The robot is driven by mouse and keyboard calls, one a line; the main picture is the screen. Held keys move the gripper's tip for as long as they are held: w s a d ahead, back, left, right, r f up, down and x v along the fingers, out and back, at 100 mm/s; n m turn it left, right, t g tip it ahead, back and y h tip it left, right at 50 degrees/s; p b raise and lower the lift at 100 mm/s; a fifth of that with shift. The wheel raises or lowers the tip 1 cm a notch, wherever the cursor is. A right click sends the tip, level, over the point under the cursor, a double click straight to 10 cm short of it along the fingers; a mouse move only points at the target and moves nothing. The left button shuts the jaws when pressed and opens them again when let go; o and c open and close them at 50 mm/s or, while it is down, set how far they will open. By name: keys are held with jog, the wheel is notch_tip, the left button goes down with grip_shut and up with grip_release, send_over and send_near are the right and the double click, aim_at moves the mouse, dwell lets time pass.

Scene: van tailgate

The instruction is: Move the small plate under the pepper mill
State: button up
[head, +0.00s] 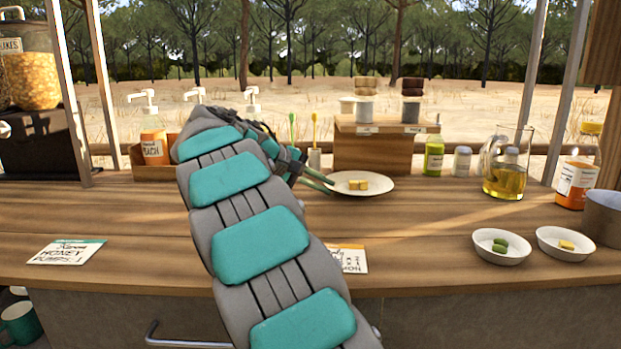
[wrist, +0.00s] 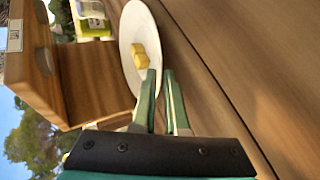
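A white plate (head: 378,189) with small yellow cubes (head: 358,185) on it lies flat on the wooden counter, in front of a wooden riser. In the wrist view the plate (wrist: 130,30) is just beyond my fingertips, its cubes (wrist: 139,56) near the left finger. My gripper (head: 329,186) is at the plate's left edge. Its two green fingers (wrist: 160,75) are apart, with a narrow gap at the near rim; I cannot tell whether they touch it.
The wooden riser (head: 370,155) stands behind the plate. A green bottle (head: 433,157), a grey-lidded jar (head: 462,161) and a glass jug (head: 508,180) stand to the right. Two white dishes (head: 501,259) (head: 566,256) are at front right. The counter between them and the plate is clear.

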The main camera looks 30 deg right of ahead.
aim_at(384, 191)
jog(key=shift+d+f, duration=0.4)
jog(key=shift+d, duration=0.15)
jog(key=shift+c, duration=0.3)
grip_shut()
dwell(0.8)
jog(key=shift+s+d+p, duration=0.1)
jog(key=shift+s+d, duration=1)
jog(key=shift+d, duration=0.5)
jog(key=shift+s+d+p, duration=0.1)
jog(key=shift+s+d, duration=1.05)
jog(key=shift+d, duration=0.45)
jog(key=shift+s+d+p, duration=0.1)
jog(key=shift+s+d, duration=1)
jog(key=shift+d, duration=0.5)
